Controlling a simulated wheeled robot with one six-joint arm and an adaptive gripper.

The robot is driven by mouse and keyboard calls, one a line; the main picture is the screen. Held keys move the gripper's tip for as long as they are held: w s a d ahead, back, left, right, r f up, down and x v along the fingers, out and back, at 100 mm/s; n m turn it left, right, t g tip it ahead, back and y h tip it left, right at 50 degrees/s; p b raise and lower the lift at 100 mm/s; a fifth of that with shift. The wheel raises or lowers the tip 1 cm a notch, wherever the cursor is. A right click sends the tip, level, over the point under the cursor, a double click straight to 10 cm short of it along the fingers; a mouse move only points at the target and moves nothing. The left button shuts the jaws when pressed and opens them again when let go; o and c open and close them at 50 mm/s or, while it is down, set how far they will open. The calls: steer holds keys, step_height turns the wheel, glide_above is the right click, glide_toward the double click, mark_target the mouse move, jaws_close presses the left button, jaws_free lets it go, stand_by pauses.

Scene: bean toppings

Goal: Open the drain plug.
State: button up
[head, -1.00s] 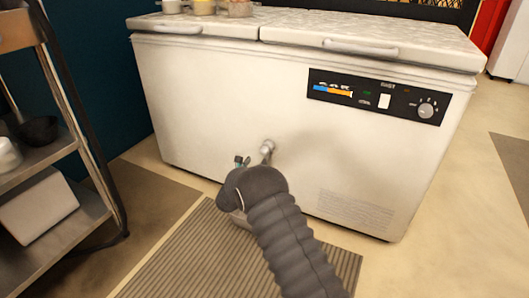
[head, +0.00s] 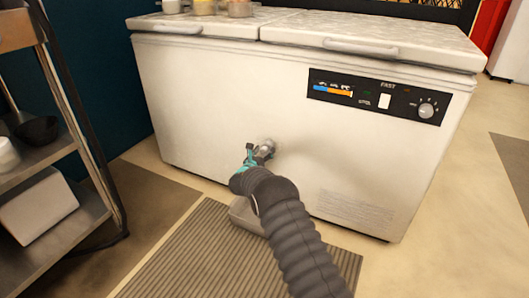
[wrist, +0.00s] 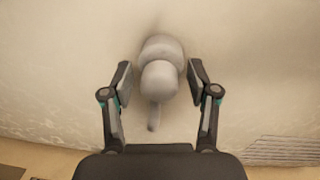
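The drain plug (wrist: 160,80) is a grey rounded knob with a thin piece hanging below it, on the front of the white chest freezer (head: 210,105). In the head view the plug (head: 266,145) shows low on the freezer front, partly behind my gripper (head: 256,155). In the wrist view my gripper (wrist: 160,85) is open, with one finger on each side of the plug. A gap shows between the plug and each finger. How deep the fingertips reach along the plug is hard to tell.
A grey tray or box (head: 243,216) sits on the ribbed mat (head: 190,250) below the plug, partly hidden by my arm. A metal shelf (head: 80,215) stands at the left. A control panel (head: 375,97) is on the freezer's upper right. Several small containers (head: 205,7) stand on the lid.

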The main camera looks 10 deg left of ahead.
jaws_close()
steer(key=shift+s+f+b, duration=0.15)
steer(key=shift+s+b, duration=0.15)
steer(key=shift+b, duration=0.15)
steer(key=shift+b+v, duration=0.35)
steer(key=shift+v, duration=0.4)
steer(key=shift+a, duration=0.3)
steer(key=shift+o, duration=1.3)
jaws_free()
steer(key=shift+d, duration=0.1)
steer(key=v, duration=1.2)
